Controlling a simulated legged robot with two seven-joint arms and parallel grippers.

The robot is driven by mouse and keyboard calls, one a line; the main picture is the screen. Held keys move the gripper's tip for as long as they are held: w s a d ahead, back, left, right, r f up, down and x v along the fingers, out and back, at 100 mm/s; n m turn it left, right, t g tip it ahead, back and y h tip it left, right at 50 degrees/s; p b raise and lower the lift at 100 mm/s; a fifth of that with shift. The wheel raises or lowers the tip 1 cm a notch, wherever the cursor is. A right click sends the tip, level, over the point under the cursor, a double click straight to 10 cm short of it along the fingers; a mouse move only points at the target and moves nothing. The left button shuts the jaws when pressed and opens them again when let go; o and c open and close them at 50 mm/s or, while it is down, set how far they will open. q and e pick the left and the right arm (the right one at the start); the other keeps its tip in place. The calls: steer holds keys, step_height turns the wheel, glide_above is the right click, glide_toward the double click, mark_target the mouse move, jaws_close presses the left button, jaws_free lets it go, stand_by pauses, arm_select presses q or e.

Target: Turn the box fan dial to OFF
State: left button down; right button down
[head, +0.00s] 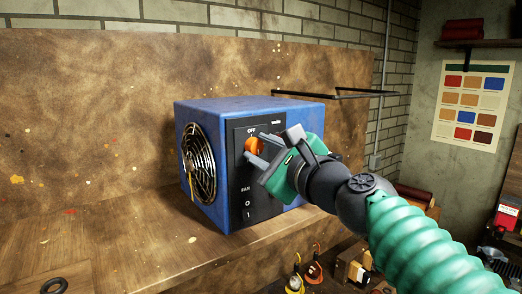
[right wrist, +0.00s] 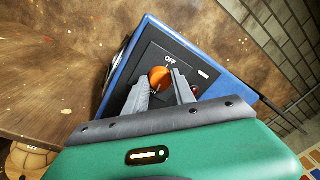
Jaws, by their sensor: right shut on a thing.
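The blue box fan (head: 213,165) stands on the wooden bench, its round grille facing left and a black control panel (head: 240,200) on its front. The orange dial (head: 254,146) sits high on the panel under the OFF label. The dial also shows in the right wrist view (right wrist: 160,77). My right gripper (head: 254,152) reaches in from the right, and its two fingers are at the dial, shut on it. The fingers show on either side of the dial's lower part in the right wrist view (right wrist: 165,88). My left gripper is not in view.
The wooden bench top (head: 110,240) is mostly clear to the left, with a black ring (head: 54,286) near its front edge. A black bar frame (head: 335,93) juts out behind the fan.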

steer(key=shift+w+f, duration=0.1)
steer(key=shift+f, duration=0.35)
stand_by(0.4)
steer(key=c, duration=1.2)
jaws_free()
steer(key=shift+c, duration=0.2)
steer(key=shift+o, duration=1)
steer(key=shift+w, duration=0.35)
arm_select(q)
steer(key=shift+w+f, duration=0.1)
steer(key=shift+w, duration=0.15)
arm_select(e)
steer(key=shift+r, duration=0.1)
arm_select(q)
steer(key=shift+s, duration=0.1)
arm_select(e)
steer(key=shift+s+r, duration=0.1)
steer(key=shift+s, duration=0.15)
